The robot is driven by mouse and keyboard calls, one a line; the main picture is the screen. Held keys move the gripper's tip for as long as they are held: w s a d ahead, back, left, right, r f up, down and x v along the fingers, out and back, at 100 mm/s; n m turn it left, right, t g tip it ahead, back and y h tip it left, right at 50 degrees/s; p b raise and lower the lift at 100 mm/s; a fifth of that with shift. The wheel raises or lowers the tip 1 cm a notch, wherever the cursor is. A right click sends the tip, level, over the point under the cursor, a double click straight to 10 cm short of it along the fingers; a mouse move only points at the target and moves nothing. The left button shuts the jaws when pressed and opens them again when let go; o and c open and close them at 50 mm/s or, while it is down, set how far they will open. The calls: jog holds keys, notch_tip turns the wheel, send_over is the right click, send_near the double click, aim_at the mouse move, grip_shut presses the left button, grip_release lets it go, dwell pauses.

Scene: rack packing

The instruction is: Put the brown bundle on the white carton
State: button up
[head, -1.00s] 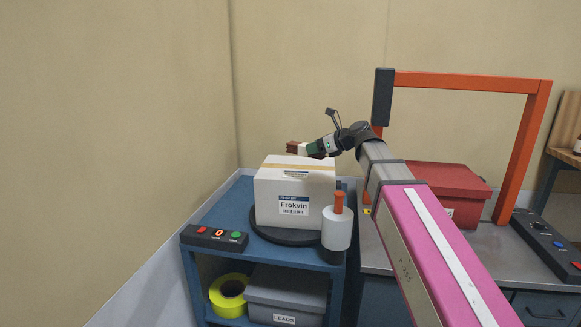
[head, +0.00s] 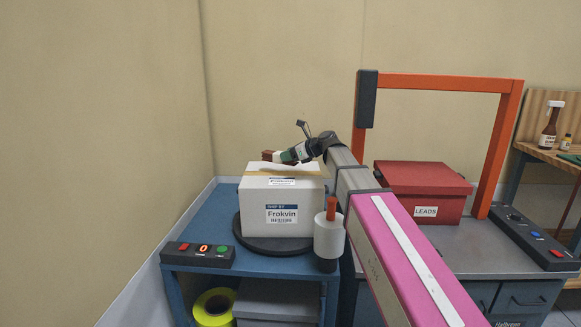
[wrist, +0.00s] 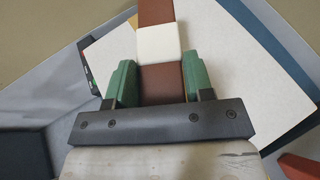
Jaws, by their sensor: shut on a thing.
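The white carton (head: 268,210), labelled Frokvin, stands on a dark round turntable (head: 275,245) on the blue cart. My gripper (head: 283,156) is over the carton's top in the head view. It is shut on the brown bundle (head: 267,155), a brown bar with a white band. In the wrist view the bundle (wrist: 158,82) lies between the two green fingers, and my gripper (wrist: 151,85) grips its near brown part. The carton's pale top (wrist: 215,70) fills much of the view behind it. I cannot tell whether the bundle touches the carton.
A control box (head: 204,254) sits at the cart's left. A red LEADS box (head: 422,192) and orange frame (head: 440,82) stand on the grey bench to the right.

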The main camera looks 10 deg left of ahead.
aim_at(298, 163)
jog(key=shift+w+d+f, duration=0.15)
jog(key=shift+w+f, duration=0.2)
jog(key=shift+w, duration=0.2)
jog(key=shift+w+d+f, duration=0.1)
jog(key=shift+w+f, duration=0.25)
jog(key=shift+w, duration=0.15)
jog(key=shift+f, duration=1.9)
jog(key=shift+f, duration=0.15)
jog(key=o, duration=1)
jog(key=shift+o, duration=0.2)
jog(key=shift+s+d+r, duration=0.15)
jog(key=shift+d+r, duration=0.05)
jog(key=shift+d, duration=0.05)
jog(key=v, duration=1.1)
jog(key=shift+s+d+r, duration=0.1)
jog(key=shift+d, duration=0.1)
